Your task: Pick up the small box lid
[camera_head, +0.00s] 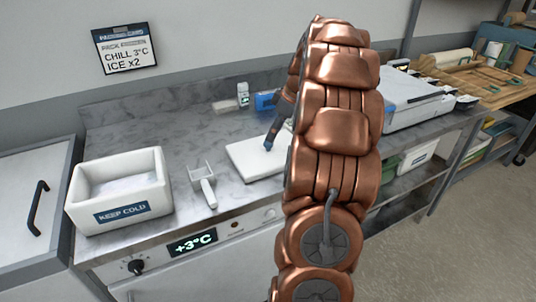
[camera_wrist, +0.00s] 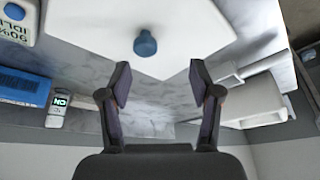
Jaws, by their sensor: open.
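The small box lid (camera_head: 243,160) is a flat white slab with a blue round knob (camera_head: 268,146), lying on the grey steel worktop. In the wrist view the lid (camera_wrist: 190,30) fills the top middle, its knob (camera_wrist: 145,43) standing up from it. My gripper (camera_wrist: 160,82) is open and empty, its two fingertips apart near the lid's edge with the knob ahead of the gap. In the head view my copper arm hides the lid's right part and most of the gripper.
A white KEEP COLD box (camera_head: 120,190) and a scoop (camera_head: 203,183) stand left of the lid. A small white device (camera_head: 242,95) and a blue object (camera_head: 265,101) are behind it. A white machine (camera_head: 410,100) is on the right. Bare worktop lies between the box and the device.

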